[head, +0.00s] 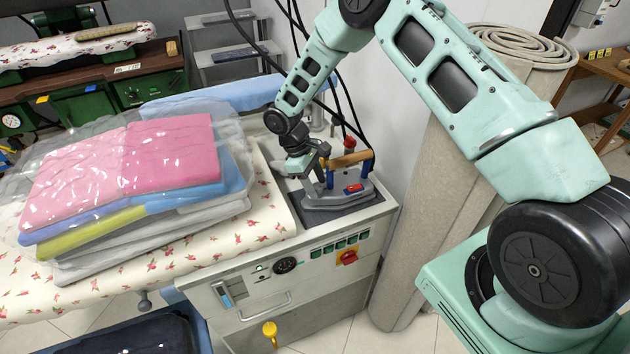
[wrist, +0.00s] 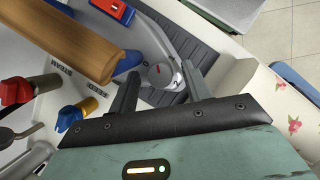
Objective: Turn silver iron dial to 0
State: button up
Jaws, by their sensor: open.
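The silver iron (head: 335,200) rests on a dark ribbed pad on the white ironing unit, with a wooden handle (head: 350,159) and a red switch (head: 353,188). In the wrist view its round silver dial (wrist: 160,76) sits on the iron's grey body, and a dark "2" shows at its right edge. My gripper (wrist: 159,68) is open, its two grey fingers standing left and right of the dial. Whether they touch it I cannot tell. In the head view my gripper (head: 318,174) is at the iron's left end, and the dial is hidden there.
The wooden handle (wrist: 70,40) lies close left of my fingers. A red knob (wrist: 16,92) and a blue valve (wrist: 72,118) are farther left. Folded, wrapped clothes (head: 130,165) lie on the floral board. Black hoses hang behind the iron.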

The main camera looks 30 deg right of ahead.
jog(key=c, duration=1)
jog(key=shift+o, duration=0.2)
jog(key=n+t+h+b, duration=0.1)
jog(key=n, duration=0.2)
jog(key=shift+a+n+b, duration=0.1)
jog(key=shift+n+b, duration=0.3)
jog(key=n+t, duration=0.1)
jog(key=n, duration=0.1)
jog(key=n+t+b, duration=0.1)
jog(key=n, duration=0.2)
jog(key=shift+s+h, duration=0.15)
jog(key=shift+h, duration=0.25)
jog(key=shift+n+b, duration=0.3)
jog(key=o, duration=1)
jog(key=shift+c, duration=0.2)
